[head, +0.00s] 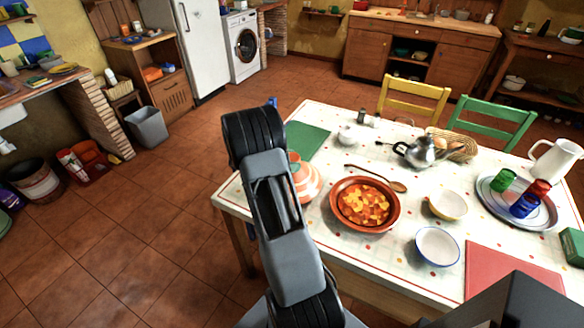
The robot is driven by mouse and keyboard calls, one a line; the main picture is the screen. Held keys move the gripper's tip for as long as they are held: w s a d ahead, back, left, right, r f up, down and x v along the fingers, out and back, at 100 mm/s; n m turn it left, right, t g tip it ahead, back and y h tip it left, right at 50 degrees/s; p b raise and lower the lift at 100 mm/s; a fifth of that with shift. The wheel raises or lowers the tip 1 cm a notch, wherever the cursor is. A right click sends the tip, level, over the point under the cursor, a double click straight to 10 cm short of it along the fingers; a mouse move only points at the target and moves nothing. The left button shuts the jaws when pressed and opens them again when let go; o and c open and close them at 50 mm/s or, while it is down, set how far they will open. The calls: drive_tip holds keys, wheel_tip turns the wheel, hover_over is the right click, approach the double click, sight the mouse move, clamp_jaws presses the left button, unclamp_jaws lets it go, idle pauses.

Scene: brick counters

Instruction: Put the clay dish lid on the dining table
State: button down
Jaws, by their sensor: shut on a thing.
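The clay dish lid (307,181), orange-brown with pale bands, shows at the left part of the dining table (405,273), just right of my arm. My arm hides its left side. I cannot tell whether it touches the tabletop or is held above it. An open round clay dish (336,219) with a red and yellow stew stands to its right. My arm rises from the bottom middle across the table's left edge. My gripper is hidden behind the arm, so its fingers and their hold do not show.
A wooden spoon (374,176) lies behind the dish. Two bowls (437,247) (448,206), a metal teapot (419,153), a tray with cups (497,202) and a red mat (507,274) fill the right side. A green mat (307,138) lies far left. Yellow and green chairs stand behind.

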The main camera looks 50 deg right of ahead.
drive_tip(key=shift+d+f, duration=0.25)
drive_tip(key=shift+f, duration=1.45)
drive_tip(key=shift+f, duration=0.2)
drive_tip(key=shift+c, duration=1.4)
unclamp_jaws()
